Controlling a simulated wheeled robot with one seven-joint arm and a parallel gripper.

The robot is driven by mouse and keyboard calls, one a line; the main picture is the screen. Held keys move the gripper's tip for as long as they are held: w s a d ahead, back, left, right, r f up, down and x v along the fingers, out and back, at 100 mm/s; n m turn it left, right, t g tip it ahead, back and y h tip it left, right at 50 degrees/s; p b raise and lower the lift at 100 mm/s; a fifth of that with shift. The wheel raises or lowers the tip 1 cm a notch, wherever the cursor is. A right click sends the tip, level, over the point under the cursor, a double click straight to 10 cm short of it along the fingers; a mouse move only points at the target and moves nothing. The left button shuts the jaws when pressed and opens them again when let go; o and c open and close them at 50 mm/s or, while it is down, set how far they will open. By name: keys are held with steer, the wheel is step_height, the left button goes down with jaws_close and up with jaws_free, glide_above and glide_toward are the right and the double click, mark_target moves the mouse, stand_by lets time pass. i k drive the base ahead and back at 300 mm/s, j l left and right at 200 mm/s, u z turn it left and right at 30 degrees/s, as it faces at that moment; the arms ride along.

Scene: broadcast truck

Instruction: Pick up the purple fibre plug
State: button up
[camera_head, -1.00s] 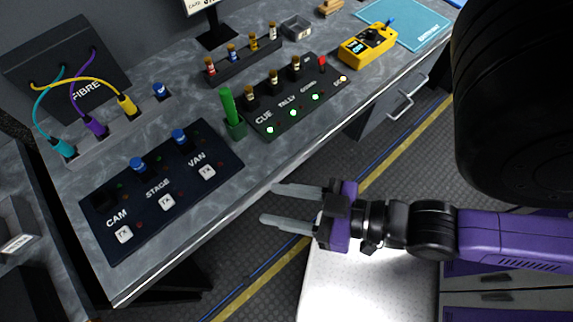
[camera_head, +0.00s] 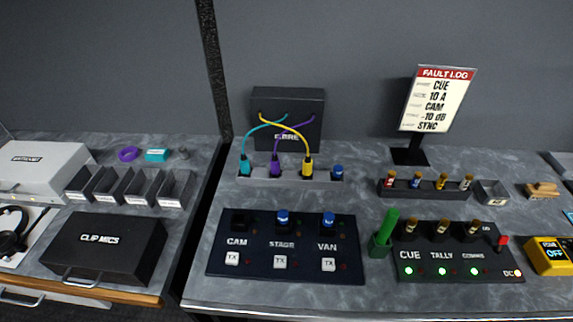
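The purple fibre plug (camera_head: 275,169) stands upright in a grey socket strip (camera_head: 255,178) at the back of the desk. Its purple cable runs up to the black FIBRE box (camera_head: 307,104). A teal plug (camera_head: 244,167) stands to its left and a yellow plug (camera_head: 307,166) to its right, both cabled to the same box. A blue cap (camera_head: 337,172) sits at the strip's right end. My gripper is not in view now.
In front lies a black CAM/STAGE/VAN panel (camera_head: 347,271) with blue-capped knobs. Right of it are a green stick in a holder (camera_head: 384,234), a CUE/TALLY panel (camera_head: 457,261) and a fault log sign (camera_head: 438,98). A black CLIP MICS case (camera_head: 105,247) lies on the left bench.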

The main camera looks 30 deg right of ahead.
mark_target(275, 160)
steer(key=i+j, duration=0.2)
steer(key=j, duration=0.15)
steer(key=i+j, duration=0.2)
steer(key=j, duration=0.2)
steer(key=i+j, duration=0.2)
steer(key=j, duration=0.15)
steer(key=i+j, duration=0.2)
steer(key=j, duration=0.15)
steer(key=i+j+z, duration=0.1)
steer(key=i+j, duration=0.15)
steer(key=j, duration=0.15)
